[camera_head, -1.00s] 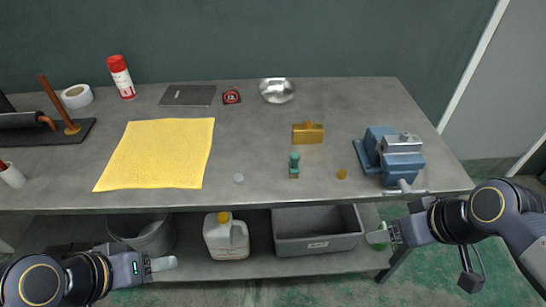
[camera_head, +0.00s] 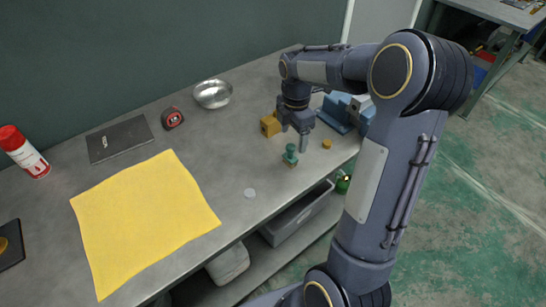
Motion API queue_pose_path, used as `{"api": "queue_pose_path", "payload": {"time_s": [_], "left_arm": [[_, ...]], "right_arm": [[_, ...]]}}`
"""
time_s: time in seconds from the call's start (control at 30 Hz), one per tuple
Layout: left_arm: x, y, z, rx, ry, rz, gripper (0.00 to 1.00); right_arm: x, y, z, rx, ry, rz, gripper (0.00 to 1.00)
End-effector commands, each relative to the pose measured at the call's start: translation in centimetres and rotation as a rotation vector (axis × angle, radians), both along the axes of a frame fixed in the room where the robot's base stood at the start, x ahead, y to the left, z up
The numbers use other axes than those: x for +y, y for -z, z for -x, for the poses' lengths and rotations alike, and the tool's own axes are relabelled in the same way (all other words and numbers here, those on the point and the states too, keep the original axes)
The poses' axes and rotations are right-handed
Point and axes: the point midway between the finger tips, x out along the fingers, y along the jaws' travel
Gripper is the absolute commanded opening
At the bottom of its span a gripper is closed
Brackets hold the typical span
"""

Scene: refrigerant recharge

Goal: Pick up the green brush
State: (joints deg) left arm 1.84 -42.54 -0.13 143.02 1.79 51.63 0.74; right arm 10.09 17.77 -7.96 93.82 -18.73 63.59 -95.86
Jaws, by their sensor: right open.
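The green brush (camera_head: 290,155), small with a rounded knob on top and a lighter base, stands on the grey workbench (camera_head: 215,150). My right gripper (camera_head: 303,141) is above the bench, just right of and slightly beyond the brush in the picture. It points down, open, and looks empty. No contact with the brush shows. My left gripper is out of view.
A gold block (camera_head: 269,124) sits just behind the brush. A yellow disc (camera_head: 326,144) lies to its right, and a blue vise (camera_head: 338,111) is partly hidden by my arm. A yellow cloth (camera_head: 140,215) and a steel bowl (camera_head: 213,94) lie left.

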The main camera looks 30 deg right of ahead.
Motion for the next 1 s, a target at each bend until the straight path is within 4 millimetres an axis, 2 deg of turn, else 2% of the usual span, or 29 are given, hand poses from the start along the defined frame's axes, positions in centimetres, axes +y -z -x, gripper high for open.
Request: {"api": "queue_pose_path", "payload": {"time_s": [0.5,0.63,0.83,1.0], "left_arm": [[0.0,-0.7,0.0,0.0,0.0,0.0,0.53],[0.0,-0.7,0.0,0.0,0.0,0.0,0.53],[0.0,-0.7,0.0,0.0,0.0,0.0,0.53],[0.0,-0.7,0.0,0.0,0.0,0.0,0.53]], "right_arm": [[0.8,6.6,0.1,0.003,0.002,-0.001,0.72],[0.8,7.4,0.1,0.001,0.002,-0.001,0.72],[0.8,7.4,0.1,0.0,0.002,-0.001,0.72],[0.8,7.4,0.1,0.0,0.002,-0.001,0.5]]}}
